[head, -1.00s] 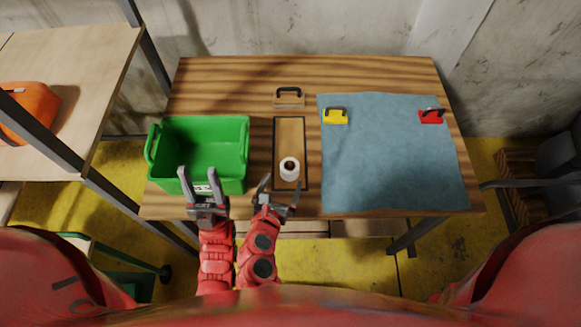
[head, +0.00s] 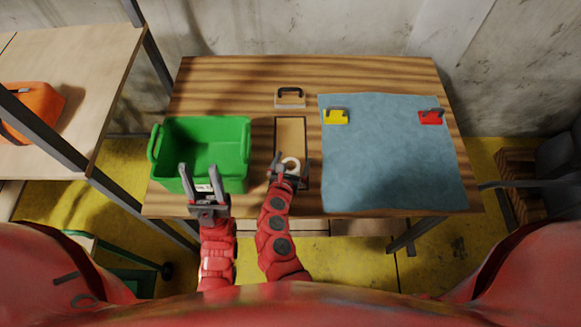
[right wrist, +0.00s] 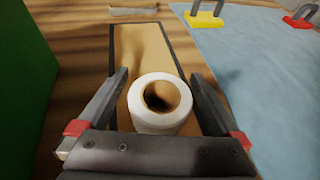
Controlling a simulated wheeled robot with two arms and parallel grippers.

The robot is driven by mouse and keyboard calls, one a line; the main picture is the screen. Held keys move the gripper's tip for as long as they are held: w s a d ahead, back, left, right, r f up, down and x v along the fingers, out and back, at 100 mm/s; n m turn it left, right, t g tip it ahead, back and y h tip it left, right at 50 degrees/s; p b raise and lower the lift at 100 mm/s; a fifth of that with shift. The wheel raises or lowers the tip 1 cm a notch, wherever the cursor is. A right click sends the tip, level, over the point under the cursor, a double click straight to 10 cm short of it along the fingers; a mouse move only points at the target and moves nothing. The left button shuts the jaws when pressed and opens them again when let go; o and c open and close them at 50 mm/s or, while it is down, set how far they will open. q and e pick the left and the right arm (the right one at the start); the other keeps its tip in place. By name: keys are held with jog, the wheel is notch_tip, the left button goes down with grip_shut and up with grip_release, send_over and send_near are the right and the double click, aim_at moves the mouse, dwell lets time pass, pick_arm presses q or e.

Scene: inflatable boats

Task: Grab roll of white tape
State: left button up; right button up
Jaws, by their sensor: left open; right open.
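The roll of white tape (head: 291,165) stands upright with its hole facing up, at the near end of a dark-framed tan tray (head: 291,130) on the table. My right gripper (head: 285,168) is open at the roll. In the right wrist view the roll (right wrist: 160,122) sits between the two spread fingers of the right gripper (right wrist: 160,90), with visible gaps on the sides. Whether a finger touches it lower down is hidden. My left gripper (head: 201,180) is open and empty, in front of the green bin's near wall.
A green bin (head: 240,135) stands left of the tray. A blue cloth (head: 390,160) with a yellow clamp (head: 336,117) and a red clamp (head: 431,118) lies to the right. A tan handled block (head: 290,99) is behind the tray. A shelf (head: 90,60) stands left.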

jog(key=shift+c, duration=0.2)
jog(key=c, duration=1.4)
jog(key=shift+o, duration=0.2)
